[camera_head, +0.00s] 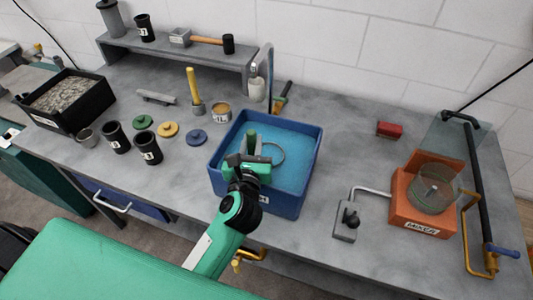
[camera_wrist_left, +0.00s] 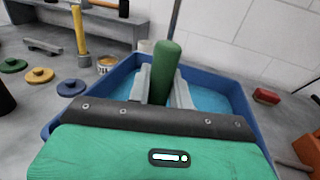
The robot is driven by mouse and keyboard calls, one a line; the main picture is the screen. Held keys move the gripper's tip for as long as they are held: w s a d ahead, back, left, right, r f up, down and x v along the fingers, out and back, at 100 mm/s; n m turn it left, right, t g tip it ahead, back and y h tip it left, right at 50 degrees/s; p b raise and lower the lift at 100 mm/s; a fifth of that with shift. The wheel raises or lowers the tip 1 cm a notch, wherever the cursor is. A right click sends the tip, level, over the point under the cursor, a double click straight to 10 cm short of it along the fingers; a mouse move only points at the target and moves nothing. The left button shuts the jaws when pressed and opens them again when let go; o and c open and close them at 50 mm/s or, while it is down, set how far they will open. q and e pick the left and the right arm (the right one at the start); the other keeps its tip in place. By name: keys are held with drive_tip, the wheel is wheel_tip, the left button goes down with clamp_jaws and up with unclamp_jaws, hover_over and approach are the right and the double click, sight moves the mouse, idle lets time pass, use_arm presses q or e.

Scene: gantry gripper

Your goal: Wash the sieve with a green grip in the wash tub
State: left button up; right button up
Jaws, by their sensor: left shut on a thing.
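The blue wash tub (camera_head: 310,157) stands in the middle of the bench with light blue water in it. My left gripper (camera_head: 250,160) is over the tub's left part, shut on the green grip of the sieve (camera_head: 251,140). The grip (camera_wrist_left: 165,70) stands upright between the fingers in the left wrist view. The sieve's round rim (camera_head: 280,153) shows at the water, right of the gripper. How deep the sieve sits is hard to tell. My right gripper is not in view.
An orange mixer (camera_head: 408,213) and a grey switch box (camera_head: 346,222) stand right of the tub. A red block (camera_head: 389,129) lies behind them. Black cups (camera_head: 148,147), coloured lids (camera_head: 168,129) and a tin (camera_head: 221,112) stand left. A tap (camera_head: 265,70) rises behind the tub.

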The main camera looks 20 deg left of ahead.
use_arm(q)
wheel_tip(320, 180, up, 12)
drive_tip(key=p, duration=1)
drive_tip(key=shift+f, duration=0.1)
idle(0.6)
